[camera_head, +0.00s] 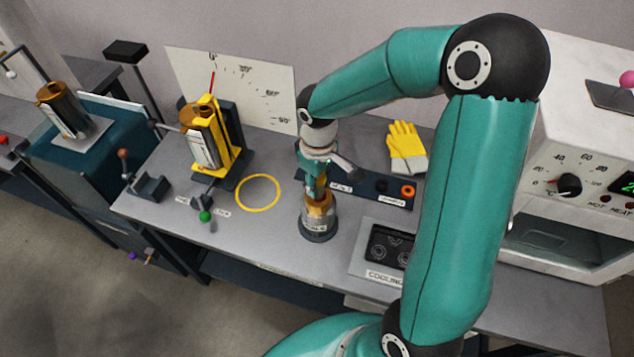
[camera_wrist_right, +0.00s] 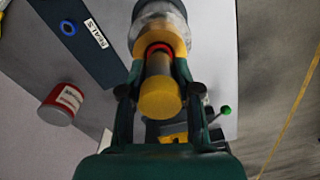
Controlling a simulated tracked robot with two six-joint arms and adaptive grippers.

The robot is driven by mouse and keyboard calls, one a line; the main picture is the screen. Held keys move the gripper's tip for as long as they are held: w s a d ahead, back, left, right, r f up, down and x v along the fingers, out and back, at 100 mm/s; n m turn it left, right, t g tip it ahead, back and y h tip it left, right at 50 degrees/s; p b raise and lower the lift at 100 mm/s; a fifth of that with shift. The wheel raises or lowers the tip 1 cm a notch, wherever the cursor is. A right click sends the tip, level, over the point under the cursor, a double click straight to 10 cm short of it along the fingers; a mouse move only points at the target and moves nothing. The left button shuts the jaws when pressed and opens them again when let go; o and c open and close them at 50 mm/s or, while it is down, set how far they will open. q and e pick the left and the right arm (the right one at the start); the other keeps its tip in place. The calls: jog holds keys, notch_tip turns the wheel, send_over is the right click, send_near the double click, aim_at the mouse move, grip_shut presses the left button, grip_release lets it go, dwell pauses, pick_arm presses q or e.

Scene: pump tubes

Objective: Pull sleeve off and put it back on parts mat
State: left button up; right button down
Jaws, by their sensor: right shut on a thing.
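My right gripper (camera_head: 316,190) points down at the table and is shut on a gold cylinder, which I take to be the sleeve (camera_head: 320,203). Below it stands an upright silver tube body (camera_head: 318,222) on a dark round base. In the right wrist view, the right gripper's fingers (camera_wrist_right: 157,88) lie on both sides of the gold sleeve (camera_wrist_right: 159,98). A red ring shows at its far end, against a yellow collar. I cannot tell whether sleeve and tube still touch. The dark parts mat (camera_head: 367,190) lies right of the tube, with labels and an orange ring. My left gripper is not in view.
A yellow ring (camera_head: 257,193) is marked on the table left of the tube. A yellow tilt stand (camera_head: 212,140) holds another tube. A cooling plate (camera_head: 385,247), yellow gloves (camera_head: 406,147) and a white heater (camera_head: 580,160) are at the right. A red can (camera_wrist_right: 62,103) shows in the wrist view.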

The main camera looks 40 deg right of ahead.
jog(key=shift+r+p, duration=1.35)
jog(key=shift+r, duration=0.75)
jog(key=w+a+f+m, duration=0.1)
jog(key=w+a+f, duration=0.5)
jog(key=w+a, duration=0.5)
jog(key=shift+a+f+m, duration=0.2)
jog(key=shift+a+m, duration=0.1)
jog(key=shift+a, duration=0.75)
jog(key=shift+a, duration=0.1)
